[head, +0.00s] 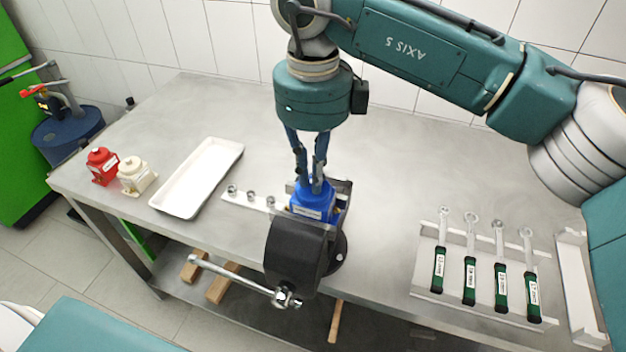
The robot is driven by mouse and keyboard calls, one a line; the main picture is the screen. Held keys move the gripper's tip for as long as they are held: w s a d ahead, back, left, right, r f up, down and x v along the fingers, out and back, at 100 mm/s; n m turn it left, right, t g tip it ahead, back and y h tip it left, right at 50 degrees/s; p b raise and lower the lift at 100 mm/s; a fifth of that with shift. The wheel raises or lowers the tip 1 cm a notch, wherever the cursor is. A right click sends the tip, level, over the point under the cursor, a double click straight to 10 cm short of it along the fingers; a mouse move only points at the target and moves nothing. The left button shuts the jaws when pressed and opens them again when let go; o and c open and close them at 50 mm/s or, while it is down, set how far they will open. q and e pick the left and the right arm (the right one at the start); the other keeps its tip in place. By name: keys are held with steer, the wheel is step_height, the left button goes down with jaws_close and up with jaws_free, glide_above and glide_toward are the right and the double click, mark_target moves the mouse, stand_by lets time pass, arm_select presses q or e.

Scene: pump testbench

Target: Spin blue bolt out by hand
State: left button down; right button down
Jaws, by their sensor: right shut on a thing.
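A blue pump body (313,205) with a label sits clamped in the dark bench vise (296,256) at the table's front edge. My right gripper (310,185) comes down from above, its fingers pointing at the top of the blue pump body. It is shut at the top of this body; the blue bolt itself is hidden between the fingers or too small to make out. My left gripper is not in view.
A white tray (158,201) lies to the left, beside a red pump (102,166) and a cream pump (136,175). A strip with several sockets (251,197) lies left of the vise. Several green-handled wrenches (469,280) rest in a rack at right. The vise handle (232,273) sticks out over the front edge.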

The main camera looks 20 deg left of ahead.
steer(key=n+b, duration=0.1)
steer(key=n, duration=0.3)
steer(key=shift+w+r+n, duration=0.1)
steer(key=shift+n, duration=0.3)
steer(key=n, duration=0.3)
steer(key=shift+n, duration=1.2)
steer(key=c, duration=1.8)
jaws_free()
step_height(320, 180, up, 12)
